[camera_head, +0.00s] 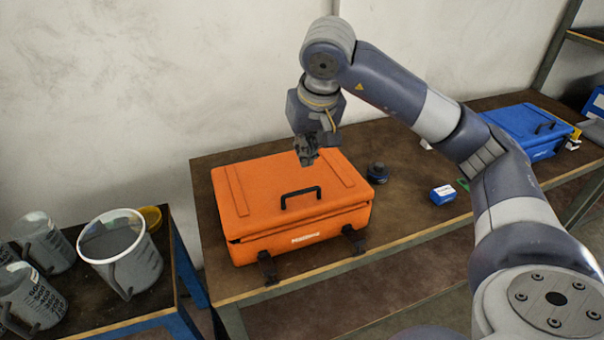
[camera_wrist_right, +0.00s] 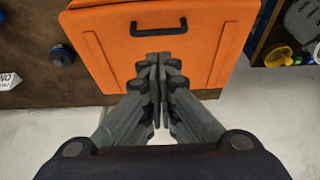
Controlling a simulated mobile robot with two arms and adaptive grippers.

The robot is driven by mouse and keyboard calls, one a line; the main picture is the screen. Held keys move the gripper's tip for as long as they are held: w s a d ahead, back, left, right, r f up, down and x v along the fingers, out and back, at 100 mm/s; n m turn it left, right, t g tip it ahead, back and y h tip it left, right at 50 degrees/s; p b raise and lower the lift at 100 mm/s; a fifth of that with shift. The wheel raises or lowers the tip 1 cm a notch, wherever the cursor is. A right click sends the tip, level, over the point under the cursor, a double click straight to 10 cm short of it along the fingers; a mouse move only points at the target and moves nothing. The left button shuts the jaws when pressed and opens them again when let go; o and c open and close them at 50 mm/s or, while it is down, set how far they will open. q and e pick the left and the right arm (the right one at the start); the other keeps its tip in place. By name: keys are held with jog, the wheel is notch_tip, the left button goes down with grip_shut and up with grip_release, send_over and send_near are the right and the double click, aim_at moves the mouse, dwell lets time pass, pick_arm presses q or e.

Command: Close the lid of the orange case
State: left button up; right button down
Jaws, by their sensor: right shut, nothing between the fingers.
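The orange case (camera_head: 292,205) sits on the brown workbench with its lid down over the base. A thin dark gap shows along the front left of the seam. Two dark latches (camera_head: 268,267) hang loose at its front, and a black handle (camera_head: 301,197) is on the lid. My right gripper (camera_head: 307,158) is shut and empty above the rear part of the lid. In the right wrist view its closed fingers (camera_wrist_right: 158,62) point at the orange lid (camera_wrist_right: 200,50); I cannot tell whether they touch it. My left gripper is not in view.
A dark round object (camera_head: 377,173) stands just right of the case. Grey buckets (camera_head: 122,255) stand on a lower table at left. A wall rises behind the bench.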

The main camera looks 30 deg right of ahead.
aim_at(301, 191)
jog(key=x, duration=0.3)
jog(key=p+x, duration=0.1)
jog(key=x, duration=0.2)
jog(key=p+x, duration=0.1)
jog(key=x, duration=0.3)
jog(key=shift+s+a+f, duration=0.1)
jog(key=shift+s+f, duration=0.05)
jog(key=shift+s, duration=0.15)
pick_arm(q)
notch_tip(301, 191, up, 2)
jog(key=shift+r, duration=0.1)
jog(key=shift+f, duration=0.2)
